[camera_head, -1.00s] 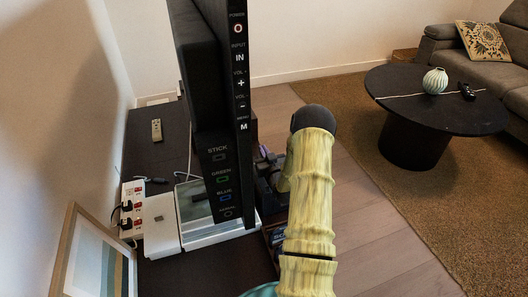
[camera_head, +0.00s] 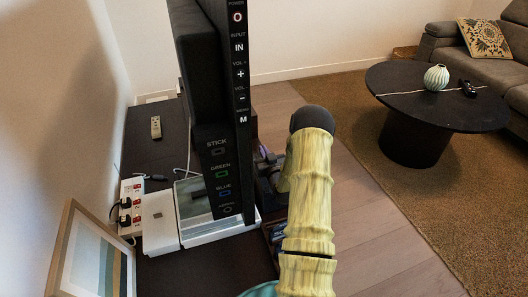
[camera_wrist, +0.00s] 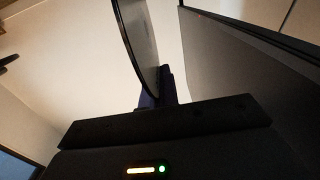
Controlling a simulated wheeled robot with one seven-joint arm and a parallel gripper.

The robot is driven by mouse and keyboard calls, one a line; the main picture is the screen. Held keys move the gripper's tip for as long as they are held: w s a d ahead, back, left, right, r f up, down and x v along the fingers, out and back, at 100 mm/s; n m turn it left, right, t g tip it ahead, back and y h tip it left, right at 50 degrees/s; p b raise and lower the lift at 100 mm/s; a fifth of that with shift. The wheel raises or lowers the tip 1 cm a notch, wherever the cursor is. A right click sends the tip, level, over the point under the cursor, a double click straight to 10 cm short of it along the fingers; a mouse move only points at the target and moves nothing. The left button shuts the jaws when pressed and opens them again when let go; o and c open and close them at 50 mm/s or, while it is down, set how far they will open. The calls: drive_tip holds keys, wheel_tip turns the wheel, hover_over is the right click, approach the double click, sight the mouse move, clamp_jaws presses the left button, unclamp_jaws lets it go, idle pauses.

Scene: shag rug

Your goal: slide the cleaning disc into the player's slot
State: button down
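In the wrist view a thin dark disc-like shape (camera_wrist: 141,45) with a curved edge stands nearly edge-on. I cannot tell for certain that it is the cleaning disc, or whether it is held. A dark block (camera_wrist: 165,122) lies below it, with a lit orange bar and a green light on the dark surface in front. I cannot tell whether this is the player or part of my gripper. In the head view my yellow, bamboo-like arm runs up right of the television; no fingertips show there. The player's slot cannot be made out.
A black television (camera_head: 240,100) stands on a dark cabinet (camera_head: 150,165) with a white box (camera_head: 160,222), a power strip (camera_head: 131,205), a remote (camera_head: 156,127) and a framed picture (camera_head: 92,260). Wooden floor is clear at right, towards a round black table (camera_head: 415,100).

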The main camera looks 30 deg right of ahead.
drive_tip(key=shift+f+b, duration=0.4)
drive_tip(key=shift+f, duration=0.2)
drive_tip(key=c, duration=1.6)
unclamp_jaws()
drive_tip(key=shift+s, duration=0.15)
drive_tip(key=p+v, duration=0.4)
drive_tip(key=v, duration=1.3)
drive_tip(key=shift+s+p, duration=0.1)
drive_tip(key=shift+p, duration=0.3)
drive_tip(key=shift+r, duration=0.1)
